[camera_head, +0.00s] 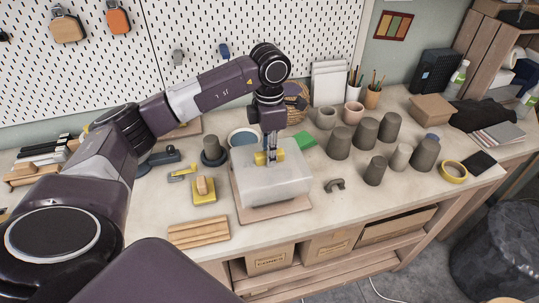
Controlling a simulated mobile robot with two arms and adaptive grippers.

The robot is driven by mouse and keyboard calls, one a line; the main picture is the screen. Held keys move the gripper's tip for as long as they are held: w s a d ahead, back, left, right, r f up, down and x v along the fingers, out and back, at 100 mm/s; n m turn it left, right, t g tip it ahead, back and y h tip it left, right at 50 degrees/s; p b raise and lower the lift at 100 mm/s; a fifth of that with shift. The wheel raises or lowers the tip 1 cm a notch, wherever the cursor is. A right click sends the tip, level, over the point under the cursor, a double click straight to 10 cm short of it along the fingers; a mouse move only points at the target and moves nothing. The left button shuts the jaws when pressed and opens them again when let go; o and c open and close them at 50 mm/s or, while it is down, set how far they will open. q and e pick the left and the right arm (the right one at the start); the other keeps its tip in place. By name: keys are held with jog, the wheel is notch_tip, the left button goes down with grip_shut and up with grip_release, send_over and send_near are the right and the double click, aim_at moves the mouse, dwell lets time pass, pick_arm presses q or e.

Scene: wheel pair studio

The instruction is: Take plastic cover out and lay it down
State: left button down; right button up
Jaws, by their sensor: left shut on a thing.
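A pale, whitish, block-shaped plastic cover (272,184) sits over a wooden board (282,211) near the front middle of the bench. A short yellow piece (260,159) shows at its top, like a grip. My left gripper (270,156) points straight down from above and is shut on this yellow piece. The fingers partly hide it. The cover looks level, and I cannot tell whether it is lifted off the board. What is under the cover is hidden. My right gripper is not in view.
Several dark grey cups (365,134) stand to the right, with a small dark handle piece (335,185) nearer. A yellow sponge-like block (204,192) and wooden slats (199,232) lie to the left. Free bench (375,199) shows at the front right.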

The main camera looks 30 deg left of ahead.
pick_arm(q)
jog(key=shift+r+p, duration=0.5)
jog(key=shift+r, duration=0.7)
